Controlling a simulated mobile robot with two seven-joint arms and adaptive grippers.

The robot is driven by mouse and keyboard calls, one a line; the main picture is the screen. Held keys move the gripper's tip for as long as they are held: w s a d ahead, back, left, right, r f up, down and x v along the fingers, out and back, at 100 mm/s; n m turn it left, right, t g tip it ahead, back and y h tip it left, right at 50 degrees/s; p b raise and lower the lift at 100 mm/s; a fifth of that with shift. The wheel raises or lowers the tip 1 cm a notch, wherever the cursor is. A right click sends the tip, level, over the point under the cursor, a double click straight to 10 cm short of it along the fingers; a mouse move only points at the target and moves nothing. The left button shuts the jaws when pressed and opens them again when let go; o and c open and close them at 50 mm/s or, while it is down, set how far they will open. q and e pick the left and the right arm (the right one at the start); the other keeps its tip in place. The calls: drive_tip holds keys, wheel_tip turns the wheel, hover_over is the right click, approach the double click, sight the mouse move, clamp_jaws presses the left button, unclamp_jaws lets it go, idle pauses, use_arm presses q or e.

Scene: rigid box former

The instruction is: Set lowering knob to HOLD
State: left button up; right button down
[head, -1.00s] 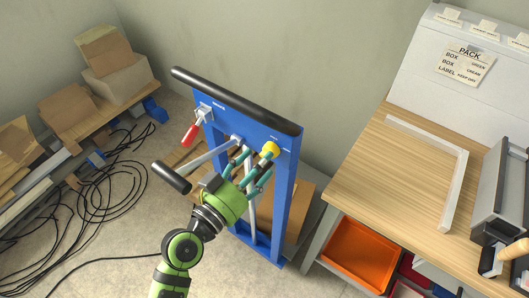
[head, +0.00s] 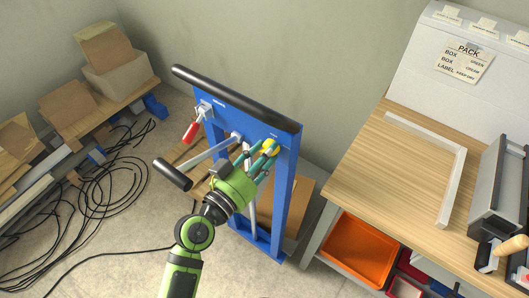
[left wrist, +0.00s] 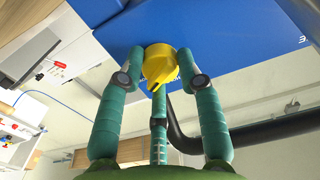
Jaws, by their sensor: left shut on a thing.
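The yellow lowering knob (head: 270,147) is on the upper right of the blue frame (head: 284,190). It also shows in the left wrist view (left wrist: 160,66), on a blue panel, with its pointer ridge toward the lower part of that picture. My left gripper (head: 266,152) is shut on the knob, its teal fingers around it. In the left wrist view the fingers (left wrist: 162,75) touch or nearly cover its sides. The knob's markings are mostly hidden by the fingers, so I cannot read its setting. My right gripper is not in view.
A lever with a black grip (head: 172,174) sticks out left of my gripper. A red-handled clamp (head: 192,131) sits on the frame's upper left. A black padded bar (head: 235,100) tops the frame. A wooden bench (head: 400,165) stands right; cables (head: 95,205) lie on the left floor.

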use_arm(q)
drive_tip(key=shift+f+n, duration=0.2)
drive_tip(key=shift+n, duration=0.1)
drive_tip(key=n+p, duration=0.2)
drive_tip(key=n, duration=0.3)
drive_tip(key=n+p, duration=0.1)
drive_tip(key=n, duration=0.5)
drive_tip(key=shift+s+d+f+p, duration=0.1)
drive_tip(key=shift+s+d+p, duration=0.05)
drive_tip(key=shift+p, duration=0.25)
drive_tip(key=o, duration=1.2)
drive_tip(key=shift+c, duration=0.2)
drive_tip(key=v, duration=1.2)
